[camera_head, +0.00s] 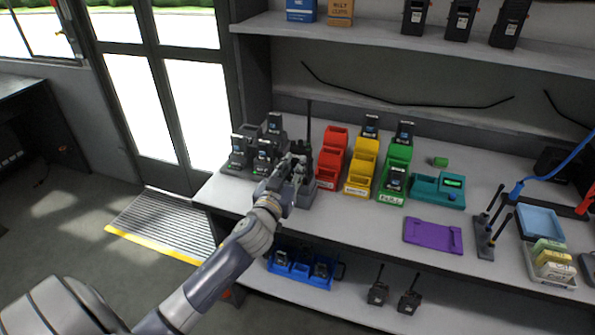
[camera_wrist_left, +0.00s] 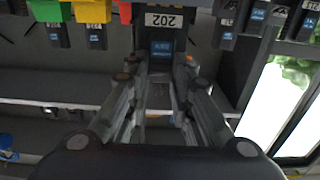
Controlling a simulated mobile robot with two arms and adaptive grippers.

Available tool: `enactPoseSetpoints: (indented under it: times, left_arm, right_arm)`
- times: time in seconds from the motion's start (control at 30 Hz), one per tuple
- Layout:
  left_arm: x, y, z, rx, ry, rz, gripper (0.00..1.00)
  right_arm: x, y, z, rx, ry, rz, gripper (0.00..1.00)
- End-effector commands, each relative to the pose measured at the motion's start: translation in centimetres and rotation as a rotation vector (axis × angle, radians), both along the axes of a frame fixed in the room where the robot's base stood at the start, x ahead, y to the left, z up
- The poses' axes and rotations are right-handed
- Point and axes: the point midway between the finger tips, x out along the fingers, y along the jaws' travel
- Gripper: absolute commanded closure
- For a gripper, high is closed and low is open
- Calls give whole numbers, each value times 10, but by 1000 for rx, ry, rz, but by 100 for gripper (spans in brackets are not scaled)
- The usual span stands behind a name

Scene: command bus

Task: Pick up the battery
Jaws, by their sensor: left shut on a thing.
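My left gripper (camera_head: 298,168) is over the grey charger dock at the left of the counter. In the left wrist view its fingers (camera_wrist_left: 158,75) are closed around a dark battery (camera_wrist_left: 162,48) with a small blue label, below a tag reading 202. The battery appears to be still at the dock; whether it is clear of the slot I cannot tell. In the head view my gripper hides this battery. My right gripper is not in view.
Grey chargers with batteries (camera_head: 240,152) stand just left of my gripper. A purple tray (camera_head: 433,236) lies on the counter. An upper shelf (camera_head: 400,42) runs above.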

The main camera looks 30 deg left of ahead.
Motion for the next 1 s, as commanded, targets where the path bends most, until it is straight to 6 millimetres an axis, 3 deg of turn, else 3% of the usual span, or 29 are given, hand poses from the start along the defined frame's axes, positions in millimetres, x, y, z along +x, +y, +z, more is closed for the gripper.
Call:
enactPoseSetpoints:
  times: [0.23,0.37,1.0]
  left_arm:
    - [0,0,5,0,-2,0,100]
    - [0,0,18,1,-5,-1,100]
    - [0,0,139,1,-7,-1,100]
  right_arm:
    - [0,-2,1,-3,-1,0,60]
    - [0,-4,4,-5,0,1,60]
    - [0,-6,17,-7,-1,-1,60]
